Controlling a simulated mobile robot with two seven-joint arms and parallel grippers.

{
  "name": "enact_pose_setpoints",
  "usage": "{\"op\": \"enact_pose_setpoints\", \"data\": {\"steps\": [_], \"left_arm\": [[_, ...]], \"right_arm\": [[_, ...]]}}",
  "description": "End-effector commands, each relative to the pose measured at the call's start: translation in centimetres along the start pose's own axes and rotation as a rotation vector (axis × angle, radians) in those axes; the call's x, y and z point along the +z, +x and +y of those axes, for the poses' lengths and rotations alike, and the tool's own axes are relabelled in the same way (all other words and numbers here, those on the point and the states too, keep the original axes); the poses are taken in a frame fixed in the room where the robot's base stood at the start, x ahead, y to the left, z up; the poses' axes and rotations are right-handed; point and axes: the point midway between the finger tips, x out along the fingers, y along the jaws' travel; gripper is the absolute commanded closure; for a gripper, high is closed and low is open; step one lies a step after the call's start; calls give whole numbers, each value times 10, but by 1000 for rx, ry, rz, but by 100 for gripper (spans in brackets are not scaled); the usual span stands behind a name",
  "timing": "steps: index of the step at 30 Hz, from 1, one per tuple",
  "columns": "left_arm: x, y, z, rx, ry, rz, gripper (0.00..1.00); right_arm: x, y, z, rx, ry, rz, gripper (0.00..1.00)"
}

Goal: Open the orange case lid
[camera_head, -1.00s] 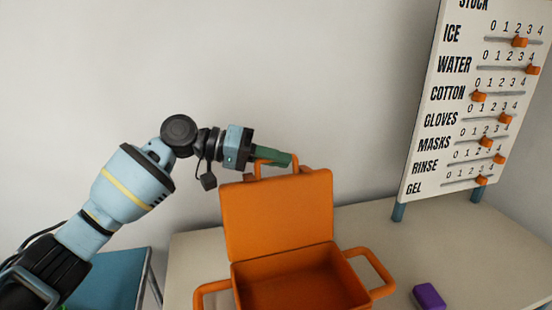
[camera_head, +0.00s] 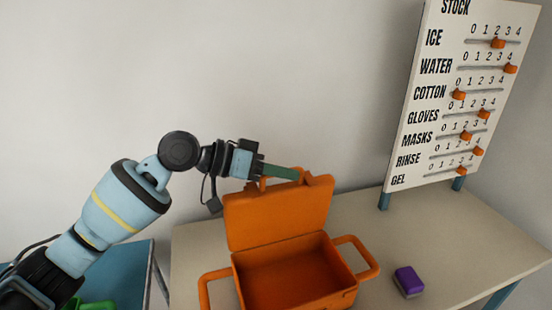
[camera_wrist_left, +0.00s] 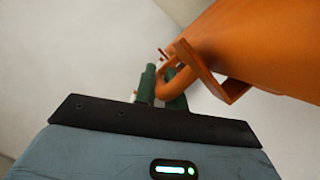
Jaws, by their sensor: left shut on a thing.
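The orange case (camera_head: 290,278) stands on the table with its lid (camera_head: 278,217) raised and leaning back. The inside of the case looks empty from here. My left gripper (camera_head: 284,173) is at the top edge of the lid, shut on the lid's handle (camera_head: 266,181). In the left wrist view, the green fingers (camera_wrist_left: 161,85) are on either side of the orange lid handle (camera_wrist_left: 180,56), with the lid (camera_wrist_left: 255,45) at upper right. My right gripper is not in view.
A purple block (camera_head: 408,281) lies on the table (camera_head: 420,235) right of the case. A stock board (camera_head: 455,100) with orange sliders stands at the back right. A blue surface (camera_head: 122,275) with a green object (camera_head: 97,305) is at lower left.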

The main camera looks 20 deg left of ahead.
Motion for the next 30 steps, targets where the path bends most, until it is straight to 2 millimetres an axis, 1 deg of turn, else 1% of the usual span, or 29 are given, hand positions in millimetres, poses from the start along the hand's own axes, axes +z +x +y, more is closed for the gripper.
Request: {"op": "enact_pose_setpoints", "data": {"steps": [9, 10, 15, 26, 30], "left_arm": [[2, 0, 1, -2, 7, -1, 100], [2, 0, 1, -2, 6, -1, 87], [1, 0, 1, -2, 6, 0, 67], [1, -1, 1, -2, 6, 1, 67], [2, -10, 0, -4, 6, 0, 67]], "right_arm": [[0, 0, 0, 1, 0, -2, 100], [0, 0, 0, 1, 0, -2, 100], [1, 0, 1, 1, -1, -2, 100], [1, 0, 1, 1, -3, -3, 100], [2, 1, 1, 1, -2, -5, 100]]}}
